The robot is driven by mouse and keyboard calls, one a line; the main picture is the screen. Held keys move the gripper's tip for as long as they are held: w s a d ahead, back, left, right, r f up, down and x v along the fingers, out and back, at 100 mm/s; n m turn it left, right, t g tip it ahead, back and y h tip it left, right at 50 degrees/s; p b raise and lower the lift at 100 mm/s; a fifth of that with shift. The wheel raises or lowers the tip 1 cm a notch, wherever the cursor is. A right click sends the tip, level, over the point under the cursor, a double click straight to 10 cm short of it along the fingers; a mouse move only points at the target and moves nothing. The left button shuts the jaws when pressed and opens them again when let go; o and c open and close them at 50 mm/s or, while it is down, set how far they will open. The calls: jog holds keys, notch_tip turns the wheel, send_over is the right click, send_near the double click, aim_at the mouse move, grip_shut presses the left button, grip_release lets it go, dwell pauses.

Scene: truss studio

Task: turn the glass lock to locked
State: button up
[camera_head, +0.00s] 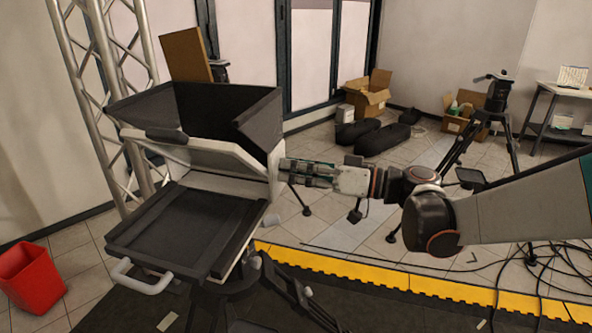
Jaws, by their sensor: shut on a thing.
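The teleprompter's black hood (190,108) stands above a pale tilted frame (185,150) and a flat black tray (190,225). My gripper (284,171) comes in from the right, roughly level, with its fingertips at the pale right side plate (273,175) of this frame. It is shut on the glass lock at that plate. The fingers hide the lock, so its turned position cannot be told. A small pale knob (270,221) sits lower on the same side, apart from my gripper.
A white handle (142,278) juts from the tray's front. Tripod legs stand below. A red bin (32,278) is at the left, a truss (105,65) behind. Cables (555,270) and yellow edging (400,283) lie on the floor. Open boxes (368,95) stand at the back.

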jog(key=shift+r+m+p, duration=0.1)
jog(key=shift+m+p, duration=0.45)
jog(key=shift+m, duration=7.65)
jog(key=o, duration=1)
jog(key=shift+o, duration=0.2)
jog(key=shift+d, duration=0.1)
